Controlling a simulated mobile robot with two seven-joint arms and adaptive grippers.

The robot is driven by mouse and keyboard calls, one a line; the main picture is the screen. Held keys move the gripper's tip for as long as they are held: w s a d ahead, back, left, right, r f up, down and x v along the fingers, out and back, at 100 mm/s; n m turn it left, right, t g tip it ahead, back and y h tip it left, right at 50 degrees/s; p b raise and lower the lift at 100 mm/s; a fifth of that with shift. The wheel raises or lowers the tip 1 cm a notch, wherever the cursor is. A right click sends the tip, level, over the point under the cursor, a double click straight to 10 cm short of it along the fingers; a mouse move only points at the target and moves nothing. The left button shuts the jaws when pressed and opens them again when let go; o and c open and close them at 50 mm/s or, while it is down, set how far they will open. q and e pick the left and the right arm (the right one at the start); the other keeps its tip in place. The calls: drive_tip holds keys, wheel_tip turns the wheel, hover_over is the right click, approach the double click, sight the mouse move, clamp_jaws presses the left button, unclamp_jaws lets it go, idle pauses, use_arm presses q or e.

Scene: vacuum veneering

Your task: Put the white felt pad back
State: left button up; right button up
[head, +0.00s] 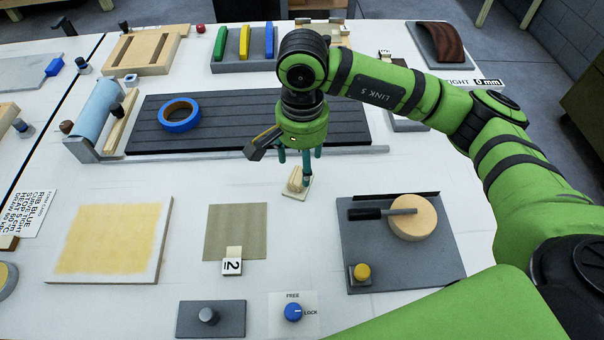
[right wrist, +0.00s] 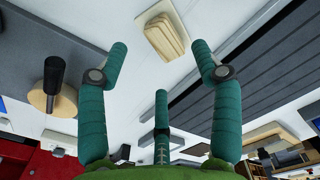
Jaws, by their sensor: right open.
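A small pale pad with a wooden block-shaped grip, which looks like the white felt pad (head: 296,193), lies on the white table in the middle of the head view. In the right wrist view the pad (right wrist: 166,36) shows at top centre, just past the fingertips. My right gripper (head: 301,160) is above and just behind the pad, pointing down. Its teal fingers are spread with nothing between them; the fingertips (right wrist: 160,52) stand apart in the right wrist view. I see no contact with the pad. My left gripper is not in view.
A dark grooved platen (head: 235,105) with blue tape (head: 180,115) lies behind. In front are a yellowish panel (head: 115,235), a tan veneer sheet (head: 236,225) and a blue knob (head: 293,312). A grey board (head: 400,265) with a round wooden piece (head: 418,222) is at right.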

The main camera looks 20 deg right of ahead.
sight(301, 176)
wheel_tip(301, 176, up, 7)
drive_tip(key=b, duration=0.1)
drive_tip(key=shift+f, duration=0.15)
drive_tip(key=shift+a, duration=0.1)
idle(1.3)
